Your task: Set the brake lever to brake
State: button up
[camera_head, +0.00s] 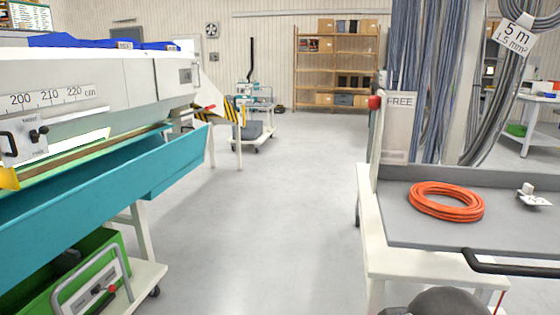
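The lever with a red knob (375,102) stands at the right of the middle in the head view, at the back left corner of a grey-topped bench. Its pale bar (378,145) runs nearly upright below the knob. A plate reading "FREE" (400,101) is just right of the knob. No "BRAKE" marking is readable. My gripper is not in view. A dark rounded shape at the bottom edge may be part of my arm, but I cannot tell.
An orange cable coil (447,201) and a small white device (534,196) lie on the bench (430,228). A black handle bar (510,266) sticks out in front. Grey cables hang behind. A teal trough machine (100,195) fills the left. The floor (270,215) between is clear.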

aim_at(373, 103)
jog(key=z, duration=1.9)
jog(key=k, duration=0.8)
jog(key=u, duration=0.95)
jog(key=i, duration=0.5)
